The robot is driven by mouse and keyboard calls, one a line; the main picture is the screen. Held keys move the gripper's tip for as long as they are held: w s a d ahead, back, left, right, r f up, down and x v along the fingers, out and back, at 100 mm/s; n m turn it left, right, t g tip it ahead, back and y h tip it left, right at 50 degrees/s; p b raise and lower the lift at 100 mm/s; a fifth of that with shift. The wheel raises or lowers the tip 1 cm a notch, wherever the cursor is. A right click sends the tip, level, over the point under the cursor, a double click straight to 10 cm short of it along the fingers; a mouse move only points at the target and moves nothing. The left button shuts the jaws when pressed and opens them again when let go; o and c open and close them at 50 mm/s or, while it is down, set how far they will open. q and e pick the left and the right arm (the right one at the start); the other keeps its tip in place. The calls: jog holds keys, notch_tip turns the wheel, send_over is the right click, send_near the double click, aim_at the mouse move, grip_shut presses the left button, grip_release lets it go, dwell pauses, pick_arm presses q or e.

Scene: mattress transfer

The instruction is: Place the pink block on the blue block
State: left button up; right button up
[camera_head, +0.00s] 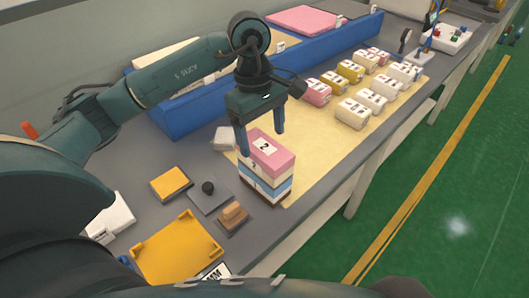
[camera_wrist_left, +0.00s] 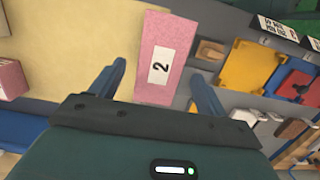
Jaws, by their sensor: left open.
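A pink block (camera_head: 268,160) with a white label reading "2" lies on top of a stack near the table's front edge. A pale cream layer with a label shows under it, and a blue block (camera_head: 264,186) shows below that. My left gripper (camera_head: 261,141) points down at the stack, open, with its fingertips at about the pink block's top. In the left wrist view the pink block (camera_wrist_left: 164,62) lies between the two spread fingers, with a gap to each. My right gripper does not show.
Several small pink, yellow and white blocks (camera_head: 351,92) stand on the tan mat right of the stack. A long blue tray (camera_head: 215,102) runs behind. A yellow tray (camera_head: 178,250) and a yellow block (camera_head: 171,183) lie to the left. A small brown block (camera_head: 233,214) sits near the stack.

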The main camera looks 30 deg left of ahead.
aim_at(259, 143)
pick_arm(q)
jog(key=r, duration=0.5)
jog(key=shift+w+a+r, duration=0.1)
jog(key=shift+a, duration=0.3)
